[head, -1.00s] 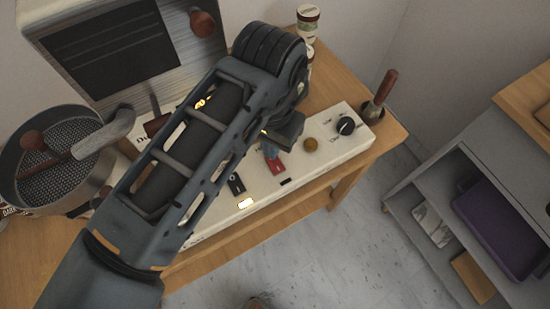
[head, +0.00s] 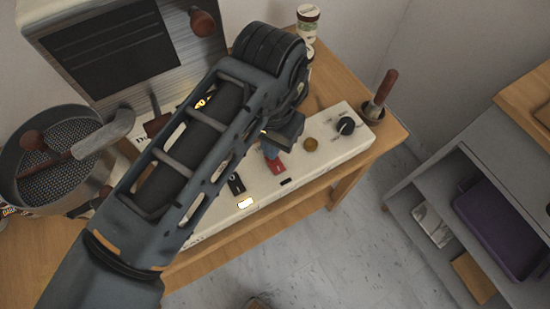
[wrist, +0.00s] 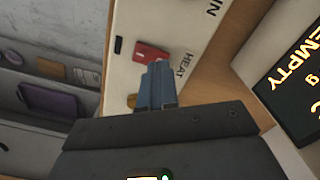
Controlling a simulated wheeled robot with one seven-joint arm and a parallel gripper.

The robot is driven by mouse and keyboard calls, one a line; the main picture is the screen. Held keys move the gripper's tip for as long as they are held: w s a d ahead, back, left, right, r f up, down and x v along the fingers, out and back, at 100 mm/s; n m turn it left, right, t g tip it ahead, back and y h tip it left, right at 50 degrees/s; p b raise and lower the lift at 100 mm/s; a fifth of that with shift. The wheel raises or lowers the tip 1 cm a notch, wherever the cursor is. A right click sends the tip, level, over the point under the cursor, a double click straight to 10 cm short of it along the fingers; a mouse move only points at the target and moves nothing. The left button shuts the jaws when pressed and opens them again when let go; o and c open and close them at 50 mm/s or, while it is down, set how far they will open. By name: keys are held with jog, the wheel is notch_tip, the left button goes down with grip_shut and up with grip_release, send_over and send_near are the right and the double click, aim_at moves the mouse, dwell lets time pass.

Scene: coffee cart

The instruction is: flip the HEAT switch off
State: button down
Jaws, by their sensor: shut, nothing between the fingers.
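The HEAT switch is a red rocker (head: 277,165) on the white panel (head: 330,155), between a black rocker and a round brown knob. In the wrist view the red rocker (wrist: 150,53) lies beside the printed word HEAT. My gripper (wrist: 158,68) is shut and empty, with its blue fingertips at the near end of the red rocker, covering part of it. Whether they touch it I cannot tell. In the head view my gripper (head: 270,152) is partly hidden by my arm. The small indicator (head: 286,181) beside the red rocker is dark.
The black rocker (head: 236,184) has a lit indicator (head: 246,203) beside it. A brown knob (head: 310,145) and a black dial (head: 346,126) lie to the right. A tamper (head: 380,92) stands at the panel's right end. A display reading EMPTY (wrist: 295,85) is close at right in the wrist view.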

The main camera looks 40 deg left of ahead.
jog(key=shift+f+b, duration=0.4)
jog(key=shift+f, duration=0.55)
dwell(0.4)
jog(key=shift+r, duration=0.15)
notch_tip(320, 180, up, 7)
jog(key=p, duration=0.7)
dwell(0.6)
